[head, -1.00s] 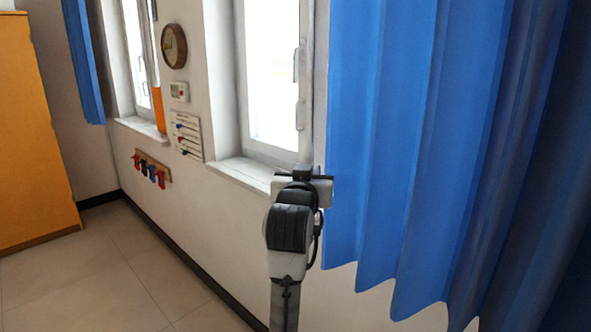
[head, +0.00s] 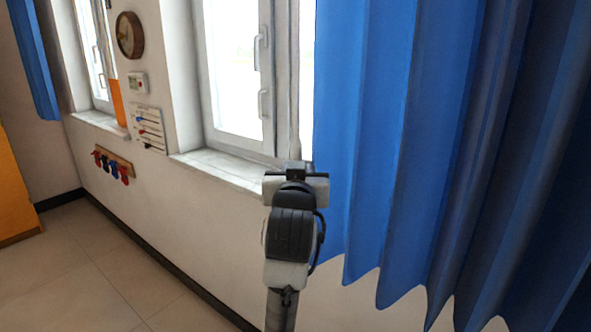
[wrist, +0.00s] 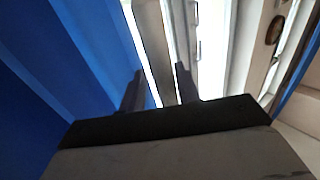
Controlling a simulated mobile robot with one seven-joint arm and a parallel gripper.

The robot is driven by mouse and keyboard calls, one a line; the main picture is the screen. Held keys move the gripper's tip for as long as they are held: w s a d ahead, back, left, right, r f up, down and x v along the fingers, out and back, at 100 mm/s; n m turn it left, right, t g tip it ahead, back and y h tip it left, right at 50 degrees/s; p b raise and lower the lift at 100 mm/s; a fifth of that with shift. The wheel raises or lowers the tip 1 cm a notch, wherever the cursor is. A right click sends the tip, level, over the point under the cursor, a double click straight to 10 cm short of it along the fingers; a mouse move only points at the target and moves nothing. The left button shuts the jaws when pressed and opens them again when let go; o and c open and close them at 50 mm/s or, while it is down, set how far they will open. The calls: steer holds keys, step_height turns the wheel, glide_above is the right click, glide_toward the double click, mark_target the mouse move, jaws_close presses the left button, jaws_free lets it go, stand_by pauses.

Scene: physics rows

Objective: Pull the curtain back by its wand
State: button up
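The blue curtain (head: 400,130) hangs in folds over the right half of the head view, its left edge beside the window. It fills the left of the wrist view (wrist: 60,70). My gripper (head: 296,170) is at the curtain's left edge, in front of the window's right side. In the wrist view its two dark fingers (wrist: 159,80) stand apart. A grey-brown upright strip (wrist: 153,45) shows between the fingers. I cannot tell whether it is the wand or part of the window frame, nor whether anything touches the fingers. No wand stands out clearly in the head view.
The window (head: 235,75) has a white sill (head: 215,168) close to the left of my gripper. A clock (head: 130,35), a small panel (head: 137,82), a chart (head: 148,130) and a hook rack (head: 113,163) are on the wall. The floor (head: 90,265) at left is clear.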

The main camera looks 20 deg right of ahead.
steer(key=shift+o, duration=0.6)
steer(key=shift+a, duration=0.1)
steer(key=b+v, duration=0.7)
steer(key=v, duration=0.6)
steer(key=shift+s, duration=0.4)
